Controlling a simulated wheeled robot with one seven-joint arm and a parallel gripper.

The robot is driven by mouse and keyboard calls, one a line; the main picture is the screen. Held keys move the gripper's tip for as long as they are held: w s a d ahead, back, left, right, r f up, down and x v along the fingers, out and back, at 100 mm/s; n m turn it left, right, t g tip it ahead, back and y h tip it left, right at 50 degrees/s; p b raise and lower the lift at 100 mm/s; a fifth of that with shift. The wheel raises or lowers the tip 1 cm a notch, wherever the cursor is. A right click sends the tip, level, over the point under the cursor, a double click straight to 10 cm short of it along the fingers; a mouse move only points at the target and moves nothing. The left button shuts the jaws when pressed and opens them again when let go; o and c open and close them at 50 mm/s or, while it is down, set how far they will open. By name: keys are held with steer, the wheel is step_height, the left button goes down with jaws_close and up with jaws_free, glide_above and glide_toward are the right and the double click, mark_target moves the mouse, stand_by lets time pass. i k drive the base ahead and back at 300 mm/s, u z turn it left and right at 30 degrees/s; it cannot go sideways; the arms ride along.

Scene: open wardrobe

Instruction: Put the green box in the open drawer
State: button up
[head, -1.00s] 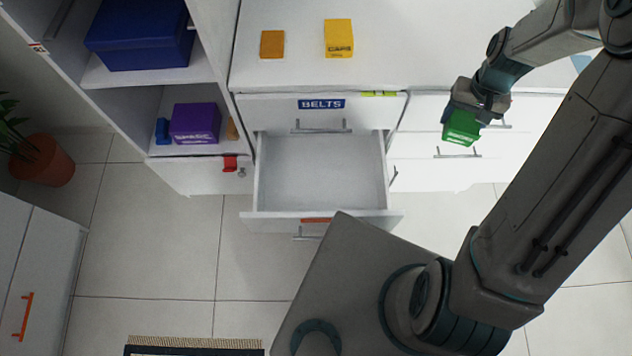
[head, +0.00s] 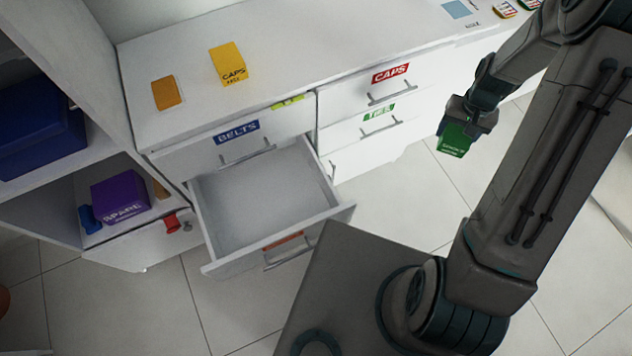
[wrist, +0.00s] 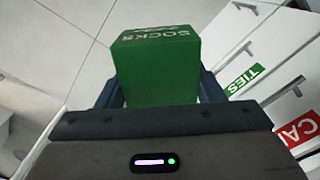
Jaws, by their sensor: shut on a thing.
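The green box (head: 454,140), marked SOCKS, hangs in my gripper (head: 468,118), to the right of the dresser front and above the floor. In the wrist view the green box (wrist: 155,70) sits between the two fingers of my gripper (wrist: 158,90), which is shut on it. The open drawer (head: 334,212) is pulled out below the BELTS drawer, to the left of my gripper and well apart from it. Its visible inside is empty. An orange label is on its front.
A yellow CAPS box (head: 229,65) and an orange box (head: 166,93) stand on the dresser top (head: 300,45). A purple box (head: 119,196) and a dark blue box (head: 40,125) are on the left shelves. Closed drawers labelled CAPS and TIES lie right of the open drawer.

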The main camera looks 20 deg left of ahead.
mark_target(263, 217)
steer(key=z, duration=0.6)
steer(key=k, duration=0.85)
steer(key=u, duration=1.15)
steer(key=i, duration=0.5)
steer(key=z, duration=0.05)
